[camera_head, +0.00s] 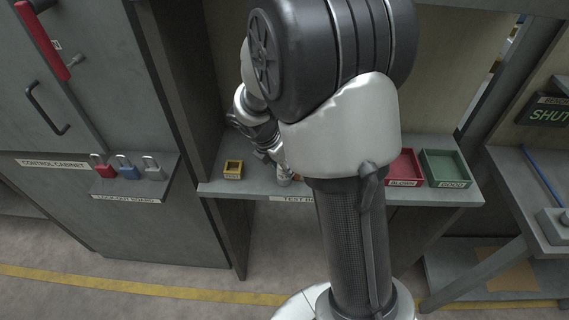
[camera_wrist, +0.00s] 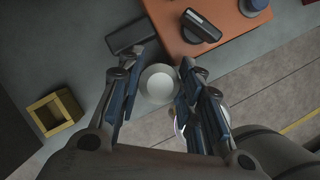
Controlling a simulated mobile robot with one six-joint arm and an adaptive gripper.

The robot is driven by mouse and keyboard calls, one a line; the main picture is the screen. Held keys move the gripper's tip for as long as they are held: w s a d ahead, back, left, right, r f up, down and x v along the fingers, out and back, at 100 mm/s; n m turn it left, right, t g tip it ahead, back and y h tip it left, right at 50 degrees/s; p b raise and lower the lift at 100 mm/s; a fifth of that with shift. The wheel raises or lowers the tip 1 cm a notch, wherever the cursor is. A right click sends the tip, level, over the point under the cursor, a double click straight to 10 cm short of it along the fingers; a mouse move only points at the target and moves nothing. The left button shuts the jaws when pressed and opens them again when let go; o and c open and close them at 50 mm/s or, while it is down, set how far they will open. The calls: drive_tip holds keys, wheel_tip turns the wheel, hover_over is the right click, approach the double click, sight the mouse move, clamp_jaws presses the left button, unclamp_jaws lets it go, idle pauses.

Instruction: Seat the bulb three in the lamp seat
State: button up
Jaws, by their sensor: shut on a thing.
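In the wrist view a round white bulb (camera_wrist: 158,84) sits between the two fingers of my gripper (camera_wrist: 160,92). The gripper is shut on it. A second pale, curved edge (camera_wrist: 181,127) shows partly behind the right finger; I cannot tell what it is. In the head view my arm hides most of the bench, and my gripper (camera_head: 275,158) is low over its front part. A small pale thing (camera_head: 284,180) shows below it, close to the bench edge. I cannot make out the lamp seat or a number on the bulb.
A yellow open box (camera_head: 233,169) stands left on the bench (camera_head: 220,188), also in the wrist view (camera_wrist: 39,105). A red tray (camera_head: 405,183) and green tray (camera_head: 447,184) stand right. An orange panel (camera_wrist: 232,22) with a black knob (camera_wrist: 201,25) lies near the fingers.

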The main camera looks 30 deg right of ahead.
drive_tip(key=shift+f, duration=0.1)
drive_tip(key=o, duration=0.6)
drive_tip(key=shift+f, duration=0.1)
drive_tip(key=o, duration=0.5)
drive_tip(key=shift+c, duration=0.2)
